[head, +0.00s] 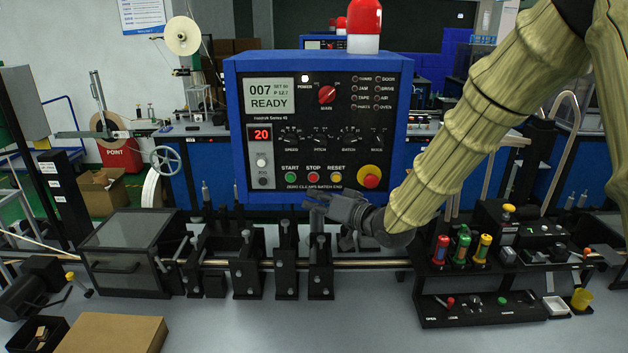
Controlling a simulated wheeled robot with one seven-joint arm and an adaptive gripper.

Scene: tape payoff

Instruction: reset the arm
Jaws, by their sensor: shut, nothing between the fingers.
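My arm comes in from the top right in a ribbed yellow-beige sleeve. My gripper (322,206) is shut and empty, pointing left, just below the lower edge of the blue control panel (394,150). It is in front of the black machine blocks on the bench; whether it touches anything I cannot tell. The panel display (269,95) reads "007" and "READY", and a small red readout (261,135) shows 20. The green start button (290,178), red stop button (313,178), yellow reset button (336,178) and a red knob (371,177) line the panel's bottom.
A metal rod (375,263) runs across the bench through black blocks (284,265). A dark covered box (124,245) stands left; red, green and yellow handled tools (462,245) stand right. A cardboard box (112,334) lies front left. The front middle bench (300,328) is clear.

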